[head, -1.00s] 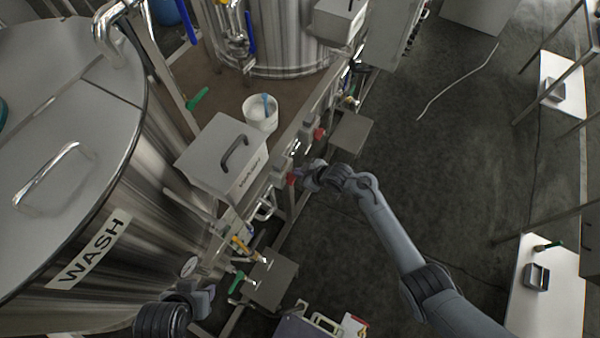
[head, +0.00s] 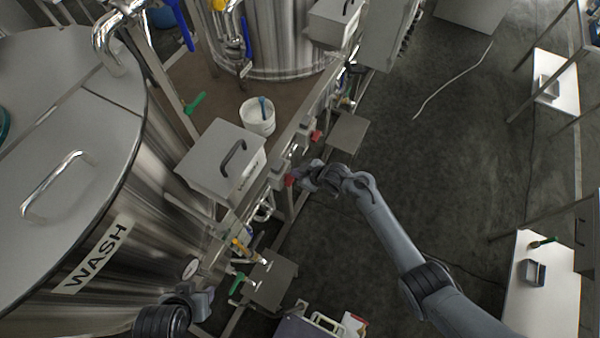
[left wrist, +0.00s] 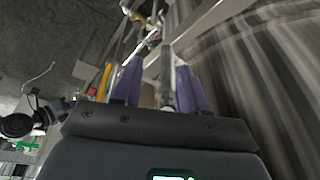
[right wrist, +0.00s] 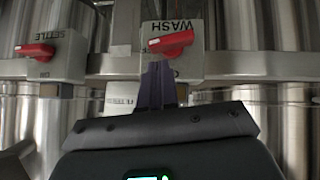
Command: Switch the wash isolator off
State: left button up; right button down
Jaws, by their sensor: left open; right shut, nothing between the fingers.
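The wash isolator (right wrist: 186,66) is a grey box labelled WASH in the right wrist view. Its red handle (right wrist: 170,44) lies nearly crosswise, slightly tilted, with a white mark at its left end. In the head view the red handle (head: 289,180) shows beside my right gripper (head: 305,173). In the right wrist view my right gripper (right wrist: 160,68) is shut and empty, its fingertips just below the handle; I cannot tell whether they touch it. My left gripper (head: 203,300) is low by the wash tank. In the left wrist view its fingers (left wrist: 160,66) are apart.
The settle isolator (right wrist: 62,66), with a similar red handle, sits left of the wash one in the right wrist view. The wash tank (head: 150,190), a grey lidded box (head: 205,165) and pipework stand left of my right arm. Open floor (head: 430,160) lies to the right.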

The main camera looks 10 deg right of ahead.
jog(key=shift+r, duration=0.1)
jog(key=v, duration=1)
jog(key=shift+s+d+r, duration=0.2)
jog(key=shift+s, duration=0.05)
